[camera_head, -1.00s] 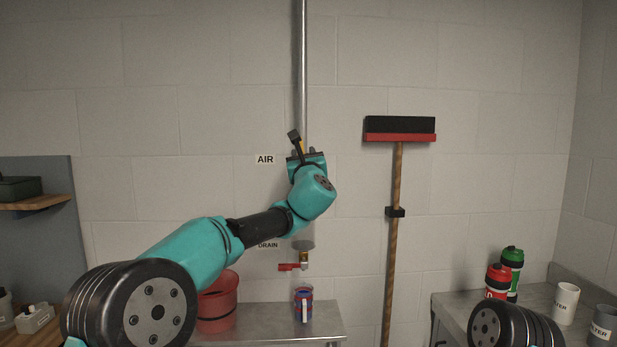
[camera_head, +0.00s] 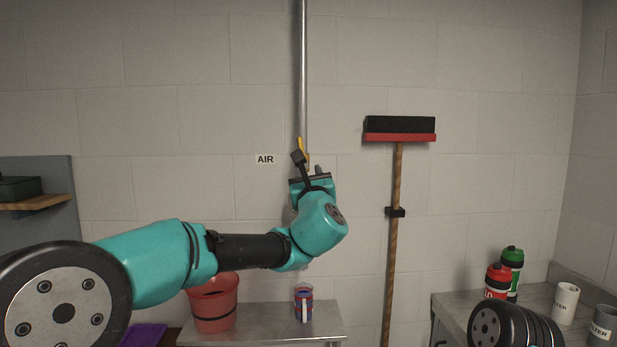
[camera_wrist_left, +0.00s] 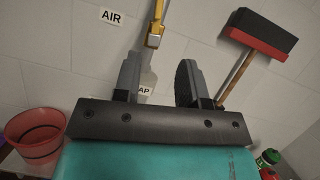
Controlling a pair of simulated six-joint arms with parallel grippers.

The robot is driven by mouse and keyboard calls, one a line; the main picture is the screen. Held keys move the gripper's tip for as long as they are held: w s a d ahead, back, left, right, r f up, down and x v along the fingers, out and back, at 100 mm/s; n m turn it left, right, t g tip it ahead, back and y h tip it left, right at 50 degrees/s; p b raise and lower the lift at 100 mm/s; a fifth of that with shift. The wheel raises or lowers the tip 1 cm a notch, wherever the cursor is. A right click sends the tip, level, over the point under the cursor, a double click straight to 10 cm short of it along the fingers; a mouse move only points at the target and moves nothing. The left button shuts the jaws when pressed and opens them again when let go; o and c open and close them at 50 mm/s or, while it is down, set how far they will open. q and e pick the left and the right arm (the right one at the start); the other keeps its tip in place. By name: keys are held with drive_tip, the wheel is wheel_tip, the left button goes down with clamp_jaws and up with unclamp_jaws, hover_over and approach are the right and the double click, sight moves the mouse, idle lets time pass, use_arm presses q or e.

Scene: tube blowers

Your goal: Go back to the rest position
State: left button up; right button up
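My left gripper (camera_head: 311,174) is in front of the wall, at the lower end of the grey vertical pipe (camera_head: 302,80). In the left wrist view, its two fingers stand apart with nothing between them, so the gripper (camera_wrist_left: 158,72) is open and empty. A yellow valve handle (camera_wrist_left: 156,27) hangs on the pipe just beyond the fingers, apart from them. My left forearm reaches across from the left and hides the lower pipe. Only a dark joint of my right arm shows at the bottom right; the right gripper is out of view.
A red bucket (camera_head: 213,306) and a small blue-red can (camera_head: 303,301) stand on the metal table (camera_head: 262,314). Bottles (camera_head: 511,264) and white and grey cups (camera_head: 565,303) stand on the right counter. A purple object (camera_head: 143,336) shows lower left.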

use_arm(q)
drive_tip(key=shift+f, duration=0.1)
